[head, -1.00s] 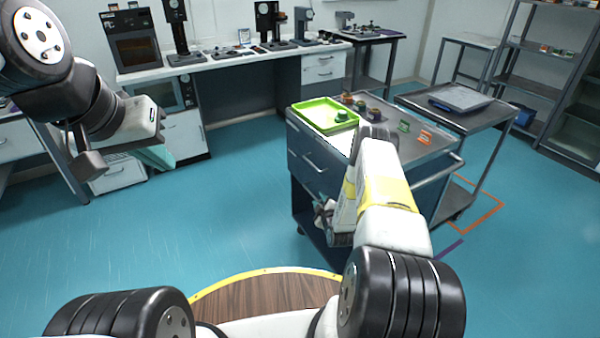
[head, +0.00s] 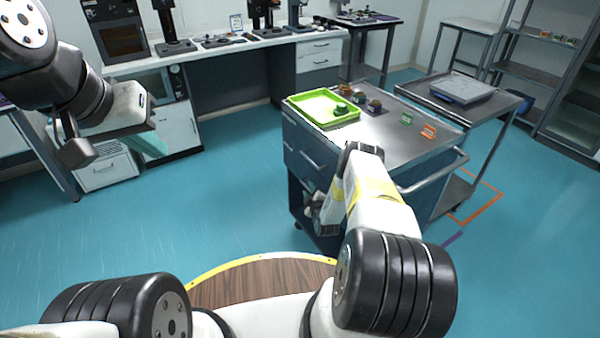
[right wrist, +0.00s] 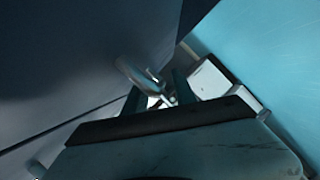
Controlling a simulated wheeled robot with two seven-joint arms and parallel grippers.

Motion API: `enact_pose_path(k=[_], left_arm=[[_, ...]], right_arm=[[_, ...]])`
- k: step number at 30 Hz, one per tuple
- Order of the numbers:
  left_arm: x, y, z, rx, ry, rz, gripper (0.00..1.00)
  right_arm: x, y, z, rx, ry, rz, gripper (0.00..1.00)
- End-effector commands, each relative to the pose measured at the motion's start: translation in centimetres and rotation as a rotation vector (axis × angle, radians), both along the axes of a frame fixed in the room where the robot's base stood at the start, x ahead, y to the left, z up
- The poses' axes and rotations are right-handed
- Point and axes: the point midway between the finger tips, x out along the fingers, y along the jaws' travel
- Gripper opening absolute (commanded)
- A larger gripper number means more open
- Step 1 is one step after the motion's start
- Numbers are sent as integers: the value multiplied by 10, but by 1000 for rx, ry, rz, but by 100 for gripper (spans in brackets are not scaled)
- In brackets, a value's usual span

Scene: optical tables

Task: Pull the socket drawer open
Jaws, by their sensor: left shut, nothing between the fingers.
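The dark blue drawer cart (head: 306,142) stands right of centre, with drawer fronts facing left. Its visible drawers look closed; which is the socket drawer, I cannot tell. A drawer handle (head: 312,160) shows on the front. My right gripper (head: 318,208) is low beside the cart front, partly hidden by my own arm. In the right wrist view its fingers (right wrist: 158,95) are apart, with a pale metal handle (right wrist: 138,76) at their tips; whether they touch it is unclear. My left gripper (head: 152,145) is shut and empty at the left, away from the cart.
A green tray (head: 312,110) and several small parts sit on the cart top. A second steel cart (head: 425,98) stands behind to the right. A long bench (head: 230,48) with instruments runs along the back wall. The blue floor (head: 225,200) left of the cart is clear.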

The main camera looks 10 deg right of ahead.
Motion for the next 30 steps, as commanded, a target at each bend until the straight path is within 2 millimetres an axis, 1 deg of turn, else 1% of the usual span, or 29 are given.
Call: enact_pose_path(k=[8,9,13,14,30], left_arm=[[0,0,0,0,0,0,0],[0,0,0,0,0,0,0],[0,0,0,0,0,0,0],[0,0,0,0,0,0,0],[0,0,0,0,0,0,0]], right_arm=[[3,0,0,0,0,0,32],[3,0,0,0,0,0,29],[2,0,0,0,0,0,3],[2,0,0,0,0,0,0],[2,0,-1,0,1,1,0]])
